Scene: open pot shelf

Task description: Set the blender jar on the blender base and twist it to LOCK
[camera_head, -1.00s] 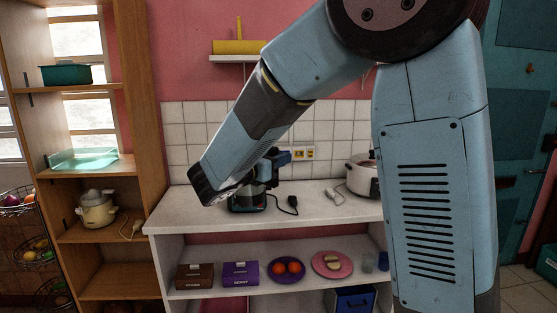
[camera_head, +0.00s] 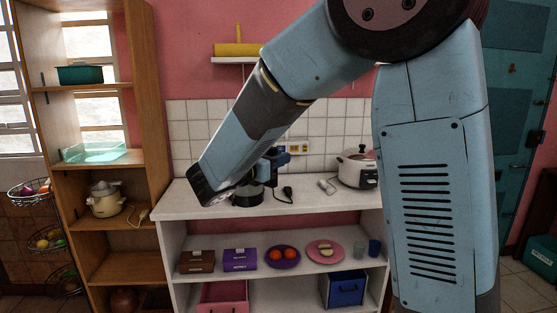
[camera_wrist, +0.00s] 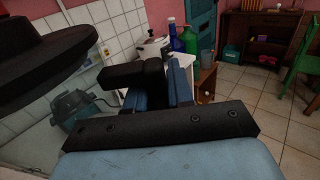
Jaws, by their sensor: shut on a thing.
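My gripper (camera_head: 277,158) is above the counter, partly behind my own forearm in the head view. In the wrist view its dark fingers (camera_wrist: 148,82) are close together, shut on what seems to be the handle of the blender jar. The jar's black lid (camera_wrist: 48,62) fills the left of that view, with clear glass below it. The teal blender base (camera_wrist: 75,108) shows through or beyond the glass.
A plug (camera_head: 288,191) on a cord lies right of the base. A white cooker (camera_head: 357,168) stands farther right on the white counter (camera_head: 320,203). Tiled wall is behind. A wooden shelf with a juicer (camera_head: 105,199) is at the left.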

